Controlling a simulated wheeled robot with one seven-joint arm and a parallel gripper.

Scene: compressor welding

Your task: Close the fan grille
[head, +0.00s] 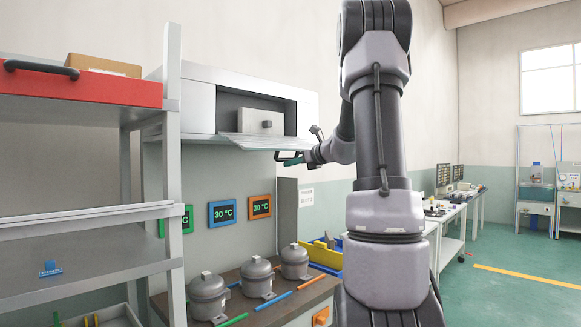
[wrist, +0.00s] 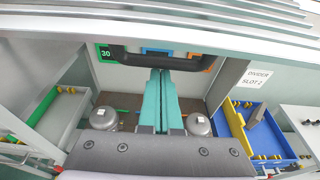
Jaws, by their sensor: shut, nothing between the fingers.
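The fan grille (head: 262,143) is a pale slatted flap that juts out nearly level from the lower edge of the opening in the grey cabinet, so it stands open. Its slats (wrist: 230,22) run across the top of the wrist view, with a dark bar handle (wrist: 190,62) under them. My gripper (head: 280,158) is just below the grille's outer right part. In the wrist view, its teal fingers (wrist: 160,74) are shut and empty, with their tips at the middle of the handle. I cannot tell whether they touch it.
A pale box (head: 260,122) sits inside the cabinet opening. Below are several grey compressors (head: 209,296) on a brown bench and lit temperature displays (head: 222,213). A shelf with a red drawer (head: 80,88) stands left. Blue and yellow bins (wrist: 262,130) are at right.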

